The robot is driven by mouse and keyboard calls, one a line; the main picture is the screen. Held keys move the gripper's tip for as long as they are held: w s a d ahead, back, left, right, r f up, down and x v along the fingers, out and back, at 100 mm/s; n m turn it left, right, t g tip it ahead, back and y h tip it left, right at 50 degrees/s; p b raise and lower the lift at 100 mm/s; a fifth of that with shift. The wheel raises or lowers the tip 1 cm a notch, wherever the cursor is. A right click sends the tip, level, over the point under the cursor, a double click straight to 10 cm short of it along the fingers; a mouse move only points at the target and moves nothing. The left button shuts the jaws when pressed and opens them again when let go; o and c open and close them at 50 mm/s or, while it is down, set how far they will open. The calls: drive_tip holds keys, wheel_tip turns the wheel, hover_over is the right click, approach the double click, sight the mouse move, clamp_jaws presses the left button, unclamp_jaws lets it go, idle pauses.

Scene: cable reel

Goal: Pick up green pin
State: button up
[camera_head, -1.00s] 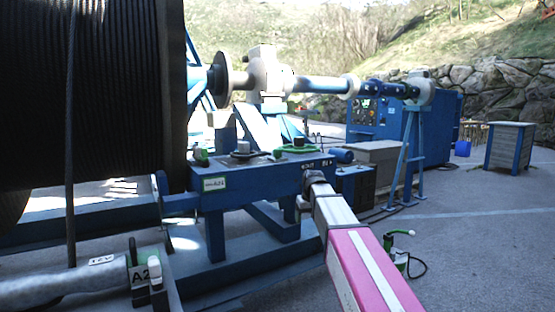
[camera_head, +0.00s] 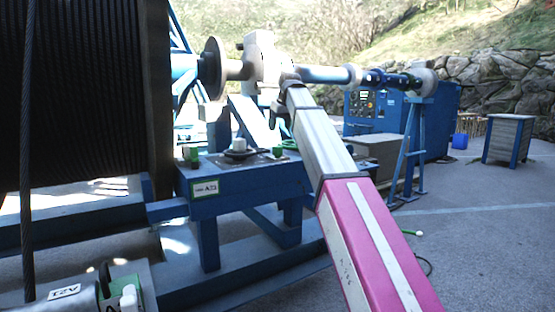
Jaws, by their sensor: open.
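My gripper (camera_head: 279,112) is the small dark end of my silver and pink arm. It is open, looks empty, and hangs above the right part of the blue frame, in front of the pale bearing housing. A small green piece (camera_head: 193,155) stands at the left on the blue frame's top. Another low green piece (camera_head: 290,145) shows below my gripper, partly hidden by my arm. A green tip (camera_head: 415,233) shows low to the right of my arm. I cannot tell which of these is the green pin.
The blue frame (camera_head: 240,204) carries a white cylinder (camera_head: 239,145) on a dark disc. A large cable drum (camera_head: 90,95) fills the left. The pale bearing housing (camera_head: 260,65) and shaft stand behind my gripper. A blue cabinet (camera_head: 430,118) is farther back. Open pavement lies right.

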sight(278, 147)
drive_tip(key=x, duration=0.5)
drive_tip(key=shift+d+f, duration=0.1)
drive_tip(key=shift+f, duration=0.1)
drive_tip(key=shift+d+x, duration=0.2)
drive_tip(key=shift+x, duration=0.65)
drive_tip(key=shift+d+x, duration=0.2)
drive_tip(key=shift+x, duration=0.7)
drive_tip(key=shift+d+x, duration=0.15)
drive_tip(key=shift+x, duration=0.7)
drive_tip(key=shift+f, duration=0.15)
drive_tip(key=shift+c, duration=0.3)
clamp_jaws()
wheel_tip(278, 147, up, 29)
